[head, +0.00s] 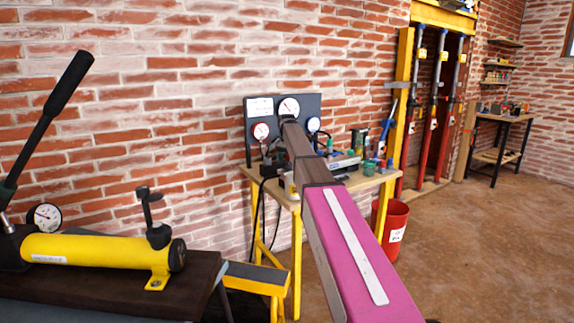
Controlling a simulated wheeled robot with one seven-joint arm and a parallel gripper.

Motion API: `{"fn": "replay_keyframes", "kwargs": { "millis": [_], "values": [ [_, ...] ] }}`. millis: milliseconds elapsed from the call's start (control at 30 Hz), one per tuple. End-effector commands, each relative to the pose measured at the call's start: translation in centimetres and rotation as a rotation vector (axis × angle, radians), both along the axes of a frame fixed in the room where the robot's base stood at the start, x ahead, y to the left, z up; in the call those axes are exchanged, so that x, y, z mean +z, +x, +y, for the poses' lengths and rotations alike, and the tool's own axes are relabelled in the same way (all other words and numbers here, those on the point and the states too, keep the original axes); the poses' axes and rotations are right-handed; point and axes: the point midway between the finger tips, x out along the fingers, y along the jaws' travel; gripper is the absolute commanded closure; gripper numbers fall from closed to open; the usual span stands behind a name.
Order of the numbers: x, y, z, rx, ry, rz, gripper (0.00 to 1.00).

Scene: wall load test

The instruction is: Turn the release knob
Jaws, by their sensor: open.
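A yellow hand pump (95,250) lies on a dark-topped bench at the lower left. A black T-shaped knob (150,195) stands upright on the black fitting at the pump's right end; it looks like the release knob. The pump's long black lever (45,125) slants up to the right at the far left. A round dial gauge (44,216) stands behind the pump. My pink and brown arm (345,250) reaches away from the lower right towards the wall panel, well right of the knob. I cannot make out my gripper's fingers at its far end.
A gauge panel (265,108) stands on a yellow-legged table against the brick wall, with tools on it. A red bucket (398,225) stands beside the table. Tall red posts in a yellow frame (404,70) stand farther back. The brown floor at right is clear.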

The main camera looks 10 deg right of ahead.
Motion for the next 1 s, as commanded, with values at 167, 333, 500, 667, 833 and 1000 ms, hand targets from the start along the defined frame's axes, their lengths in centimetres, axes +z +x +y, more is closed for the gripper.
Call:
{"fn": "replay_keyframes", "kwargs": {
  "millis": [167, 333, 500, 667, 833, 1000],
  "values": [
    [-1.6, 0.0, 0.0, 0.0, 0.0, 0.0, 0.26],
    [-2.0, 0.0, 0.0, 0.0, 0.0, 0.0, 0.26],
    [-2.0, 0.0, 0.0, 0.0, 0.0, 0.0, 0.26],
    [-2.0, 0.0, 0.0, 0.0, 0.0, 0.0, 0.72],
    [-2.0, 0.0, 0.0, 0.001, 0.0, 0.0, 0.75],
    [-2.0, 0.0, 0.0, 0.024, 0.0, 0.0, 0.75]
  ]
}}
